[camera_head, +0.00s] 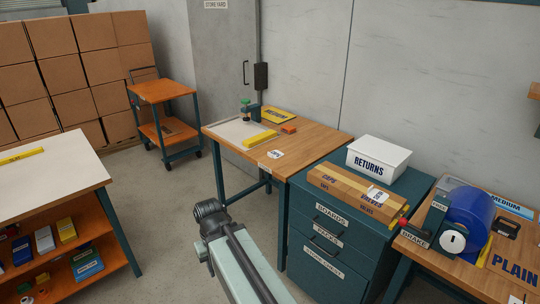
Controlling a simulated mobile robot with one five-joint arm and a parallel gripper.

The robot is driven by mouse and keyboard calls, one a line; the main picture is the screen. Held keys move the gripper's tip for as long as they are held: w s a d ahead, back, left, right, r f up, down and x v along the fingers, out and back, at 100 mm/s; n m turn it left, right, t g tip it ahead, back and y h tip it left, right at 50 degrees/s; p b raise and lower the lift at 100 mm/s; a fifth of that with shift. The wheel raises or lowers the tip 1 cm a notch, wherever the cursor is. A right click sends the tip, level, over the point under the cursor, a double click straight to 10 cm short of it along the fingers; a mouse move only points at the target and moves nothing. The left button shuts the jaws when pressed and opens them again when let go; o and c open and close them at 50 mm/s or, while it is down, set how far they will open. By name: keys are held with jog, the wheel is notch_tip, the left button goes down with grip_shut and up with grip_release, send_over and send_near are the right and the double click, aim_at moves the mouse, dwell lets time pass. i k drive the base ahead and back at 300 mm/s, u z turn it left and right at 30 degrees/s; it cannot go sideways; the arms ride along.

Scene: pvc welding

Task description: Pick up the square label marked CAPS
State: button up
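A small white square label with dark print (275,154) lies flat on the front edge area of the wooden worktable (315,143); its print is too small to read. Another small white label (377,195) lies on the long brown box (345,184) on top of the teal drawer cabinet. The box has dark words on it, one of which looks like CAPS, near its left end. My arm reaches up from the bottom middle, ending in view at a dark joint short of the worktable. I cannot make out gripper fingers.
A white RETURNS bin (378,158) stands behind the brown box. The worktable also holds a pale board (238,131), yellow pieces and a green-topped clamp. A bench with a blue roll (468,222) is at right, a shelved table (50,185) at left. Grey floor lies between.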

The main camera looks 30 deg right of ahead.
aim_at(275, 154)
jog(key=u, duration=0.05)
jog(key=i, duration=1.65)
jog(key=z, duration=0.1)
